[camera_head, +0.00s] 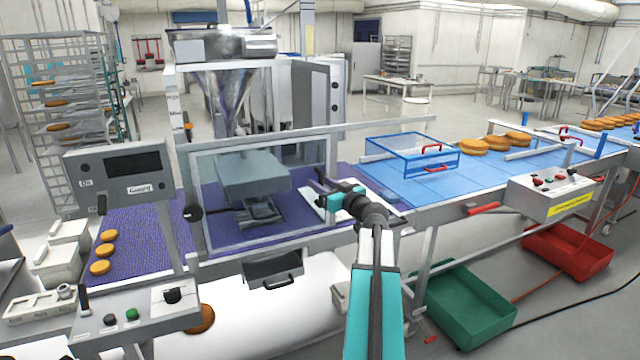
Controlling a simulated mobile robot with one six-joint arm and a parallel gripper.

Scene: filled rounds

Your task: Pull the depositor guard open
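The depositor has a steel hopper (232,95) above a grey block-shaped head (250,178) over the purple belt. A clear guard panel in a metal frame (262,143) stands upright in front of the head. My arm reaches up from the bottom centre. My gripper (321,184) is at the right edge of the guard, small and dark, in front of its right upright. It hides part of that edge, and I cannot tell whether it touches the guard or a handle there. Its finger opening is too small to make out.
A control panel (125,175) stands at left. Orange rounds (103,253) lie on the purple belt (140,240). A clear blue cover with red handles (410,155) sits on the blue belt at right. Green (462,308) and red (568,262) crates are on the floor.

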